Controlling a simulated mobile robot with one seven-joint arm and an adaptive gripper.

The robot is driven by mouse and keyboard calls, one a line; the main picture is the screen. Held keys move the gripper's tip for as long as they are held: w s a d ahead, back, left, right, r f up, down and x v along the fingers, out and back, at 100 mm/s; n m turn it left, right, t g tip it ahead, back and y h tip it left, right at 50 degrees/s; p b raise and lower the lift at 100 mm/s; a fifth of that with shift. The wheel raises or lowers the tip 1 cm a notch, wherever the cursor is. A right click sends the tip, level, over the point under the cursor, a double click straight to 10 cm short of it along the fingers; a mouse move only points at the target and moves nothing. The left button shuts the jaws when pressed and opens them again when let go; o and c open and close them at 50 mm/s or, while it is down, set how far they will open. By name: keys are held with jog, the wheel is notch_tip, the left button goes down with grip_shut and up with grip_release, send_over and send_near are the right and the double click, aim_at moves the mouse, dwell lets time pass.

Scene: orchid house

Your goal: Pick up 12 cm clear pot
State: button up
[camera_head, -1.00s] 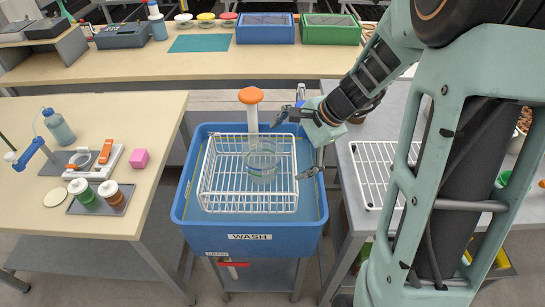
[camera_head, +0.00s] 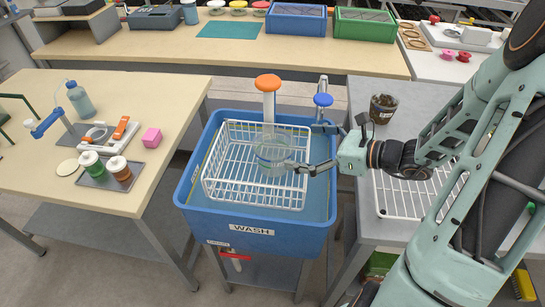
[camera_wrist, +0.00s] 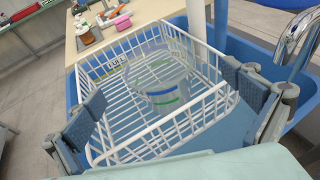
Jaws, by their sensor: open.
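The clear pot (camera_head: 271,155) is see-through and stands in the white wire basket (camera_head: 226,191) in the blue WASH tub (camera_head: 254,238). In the wrist view the pot (camera_wrist: 166,92) shows green and blue marks on its side. My gripper (camera_head: 309,148) is open and empty, at the right side of the basket. In the head view one finger overlaps the pot's right edge; I cannot tell whether it touches. In the wrist view the pot lies ahead, between the two spread fingers, with the basket's near rim between it and me.
An orange-topped post (camera_head: 268,95) rises at the tub's back, with a blue-topped fitting (camera_head: 323,100) to its right. The right bench holds a brown-filled pot (camera_head: 383,108) and a white rack (camera_head: 405,196).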

aim_at(258, 140)
jog(key=x, duration=0.3)
jog(key=shift+a+f, duration=0.1)
jog(key=shift+a, duration=0.1)
jog(key=shift+x, duration=2.65)
jog(key=shift+s+a, duration=0.1)
jog(key=c, duration=1)
jog(key=shift+r, duration=0.25)
